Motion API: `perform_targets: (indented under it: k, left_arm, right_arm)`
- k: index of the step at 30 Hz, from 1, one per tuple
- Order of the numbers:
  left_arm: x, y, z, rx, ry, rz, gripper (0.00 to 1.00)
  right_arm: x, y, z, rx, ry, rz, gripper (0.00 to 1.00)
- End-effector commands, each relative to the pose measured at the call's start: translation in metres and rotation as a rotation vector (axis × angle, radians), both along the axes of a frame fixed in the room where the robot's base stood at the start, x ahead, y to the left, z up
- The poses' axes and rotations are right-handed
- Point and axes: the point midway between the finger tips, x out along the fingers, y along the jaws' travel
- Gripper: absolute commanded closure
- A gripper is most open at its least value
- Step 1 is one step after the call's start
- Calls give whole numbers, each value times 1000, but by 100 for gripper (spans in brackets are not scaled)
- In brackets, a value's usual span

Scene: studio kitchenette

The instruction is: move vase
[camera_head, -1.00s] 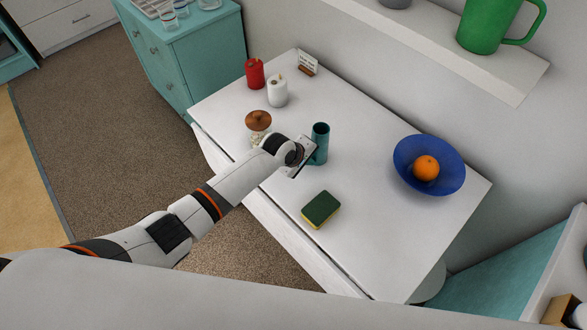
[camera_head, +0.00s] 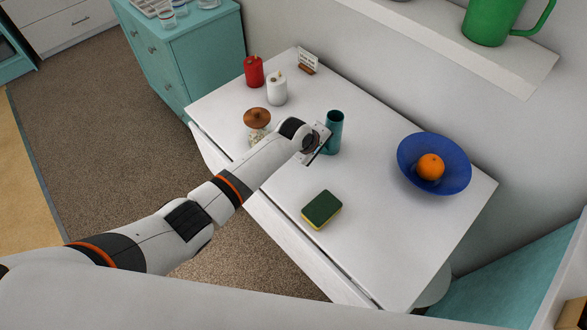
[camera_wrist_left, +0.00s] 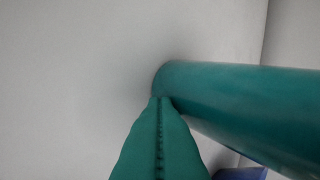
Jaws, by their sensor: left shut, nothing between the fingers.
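The vase is a teal cylinder (camera_head: 335,131) standing upright on the white table, right of the middle of the head view. In the left wrist view the vase (camera_wrist_left: 245,110) runs in from the right edge, its end near the centre. My left gripper (camera_head: 321,146) is close against the vase's left side, and its fingers are partly hidden by the hand in the head view. In the left wrist view its fingers (camera_wrist_left: 160,140) are shut together with a seam between them, beside the vase and holding nothing. My right gripper is not in view.
On the white table (camera_head: 400,240) are a sponge (camera_head: 321,209), a blue bowl (camera_head: 450,180) with an orange (camera_head: 430,167), a red candle (camera_head: 254,72), a white candle (camera_head: 277,90), a brown-topped jar (camera_head: 257,118) and a small sign (camera_head: 308,60). Table between vase and bowl is clear.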

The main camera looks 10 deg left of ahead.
Motion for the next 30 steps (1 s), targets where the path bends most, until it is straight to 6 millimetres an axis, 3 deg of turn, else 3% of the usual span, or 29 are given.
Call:
perform_targets:
  k: [20,30]
  left_arm:
    - [10,-9,-2,-1,0,-1,100]
    - [0,0,11,0,2,0,100]
  right_arm:
    - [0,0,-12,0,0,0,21]
    - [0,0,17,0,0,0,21]
